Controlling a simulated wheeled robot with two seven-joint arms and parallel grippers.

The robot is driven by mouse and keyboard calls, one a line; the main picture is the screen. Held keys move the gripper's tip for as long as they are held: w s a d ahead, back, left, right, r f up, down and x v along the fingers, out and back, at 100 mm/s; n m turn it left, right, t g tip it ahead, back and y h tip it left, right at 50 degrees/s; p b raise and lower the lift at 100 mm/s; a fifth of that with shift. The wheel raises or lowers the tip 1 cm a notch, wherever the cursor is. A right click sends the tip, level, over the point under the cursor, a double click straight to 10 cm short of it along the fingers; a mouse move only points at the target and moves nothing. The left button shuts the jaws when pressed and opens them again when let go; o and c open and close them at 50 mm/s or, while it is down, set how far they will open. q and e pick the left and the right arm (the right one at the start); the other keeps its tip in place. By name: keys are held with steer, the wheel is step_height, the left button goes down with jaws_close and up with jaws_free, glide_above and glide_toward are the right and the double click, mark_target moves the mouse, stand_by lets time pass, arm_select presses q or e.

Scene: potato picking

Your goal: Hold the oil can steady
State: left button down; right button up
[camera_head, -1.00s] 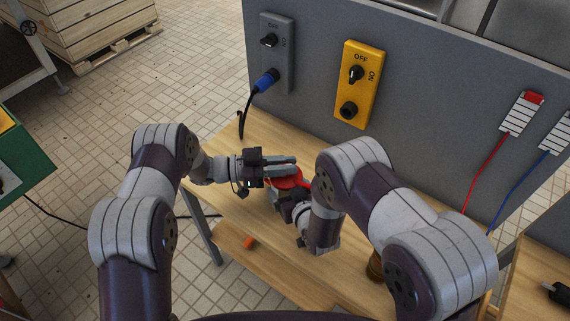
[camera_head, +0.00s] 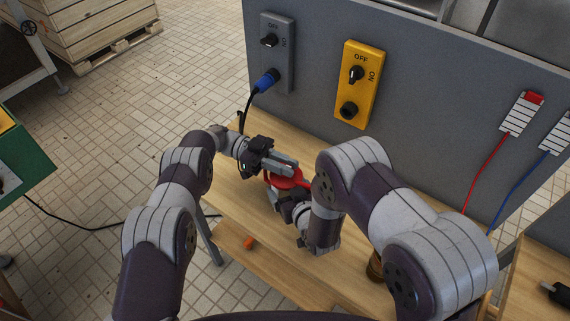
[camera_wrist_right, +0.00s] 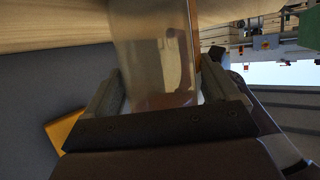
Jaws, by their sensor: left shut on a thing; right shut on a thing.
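The oil can (camera_head: 285,180) shows in the head view as a red round thing on the wooden bench, partly covered by both grippers. In the right wrist view a smooth, pale, shiny body (camera_wrist_right: 150,50), which I take to be the can, stands between the fingers. My right gripper (camera_head: 282,197) is shut on it from the near side; its fingers also show in the wrist view (camera_wrist_right: 158,88). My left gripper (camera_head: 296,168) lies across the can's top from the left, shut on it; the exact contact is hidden.
A grey panel (camera_head: 310,125) stands behind the bench, with a yellow OFF/ON switch box (camera_head: 352,95) and a grey one (camera_head: 283,35) with a blue plug (camera_head: 266,81). A small orange thing (camera_head: 249,243) lies on the lower shelf. The bench's left end (camera_head: 225,185) is clear.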

stand_by(0.3)
arm_select(q)
steer(key=c, duration=1.1)
jaws_free()
steer(key=shift+c, duration=0.2)
steer(key=shift+r, duration=0.1)
